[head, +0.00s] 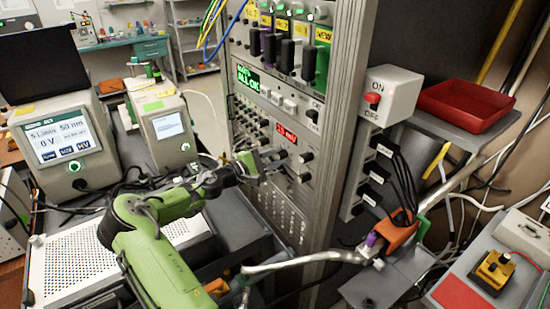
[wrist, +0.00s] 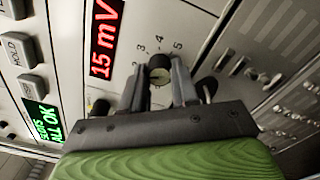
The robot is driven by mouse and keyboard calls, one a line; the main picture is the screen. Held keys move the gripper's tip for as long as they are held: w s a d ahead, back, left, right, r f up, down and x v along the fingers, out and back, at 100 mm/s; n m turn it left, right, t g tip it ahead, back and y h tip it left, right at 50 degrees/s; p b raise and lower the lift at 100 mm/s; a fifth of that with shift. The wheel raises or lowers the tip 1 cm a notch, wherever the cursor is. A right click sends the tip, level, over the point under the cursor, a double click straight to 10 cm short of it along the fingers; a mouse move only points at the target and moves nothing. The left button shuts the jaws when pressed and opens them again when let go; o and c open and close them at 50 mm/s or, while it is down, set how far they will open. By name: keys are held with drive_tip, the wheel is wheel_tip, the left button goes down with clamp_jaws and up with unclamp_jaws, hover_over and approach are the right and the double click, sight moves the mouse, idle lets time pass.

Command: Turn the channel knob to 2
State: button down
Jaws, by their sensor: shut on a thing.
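The channel knob (wrist: 159,64) is a dark round knob with a pale face on the instrument panel, in the wrist view. Its dial numerals 3, 4 and 5 show around it, and a fainter mark that may be 2. My gripper (wrist: 160,76) is shut on the knob, one finger on each side. In the head view my gripper (head: 272,161) reaches the rack panel from the left and hides the knob. I cannot tell which numeral the knob points to.
A red display (wrist: 103,38) reading 15 mV sits beside the knob. A green display (head: 248,77) reads ALL OK higher on the rack. Other dark knobs (head: 305,156) lie close to my gripper. A white ON/OFF box (head: 389,95) and red tray (head: 465,105) stand right.

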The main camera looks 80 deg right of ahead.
drive_tip(key=c, duration=0.8)
unclamp_jaws()
drive_tip(key=shift+c, duration=0.2)
drive_tip(key=v, duration=1.6)
drive_tip(key=shift+p, duration=0.4)
drive_tip(key=shift+d, duration=0.1)
